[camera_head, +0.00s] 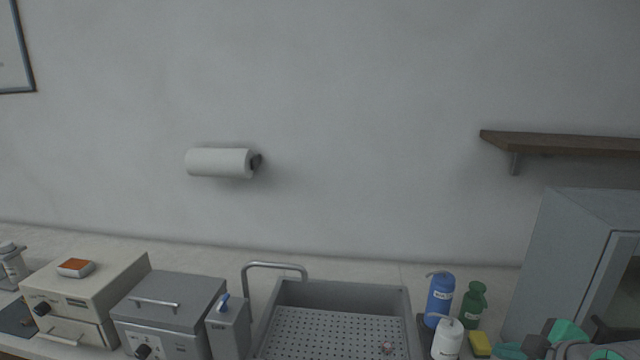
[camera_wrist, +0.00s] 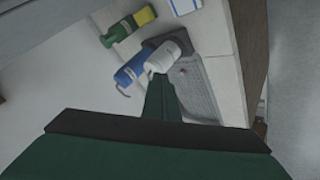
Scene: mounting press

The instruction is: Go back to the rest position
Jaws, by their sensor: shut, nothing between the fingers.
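My gripper (camera_wrist: 161,84) shows in the wrist view as dark green fingers pointing away from the camera, shut and empty. Its tips overlap the lower edge of a white bottle (camera_wrist: 163,57) in that view; whether they touch cannot be told.
A sink (camera_head: 345,290) with a perforated tray is set in the counter. Right of it stand a blue bottle (camera_head: 440,298), a green bottle (camera_head: 473,304), the white bottle (camera_head: 447,340) and a yellow sponge (camera_head: 480,344). A grey cabinet (camera_head: 565,255) and shelf (camera_head: 560,143) are at right.

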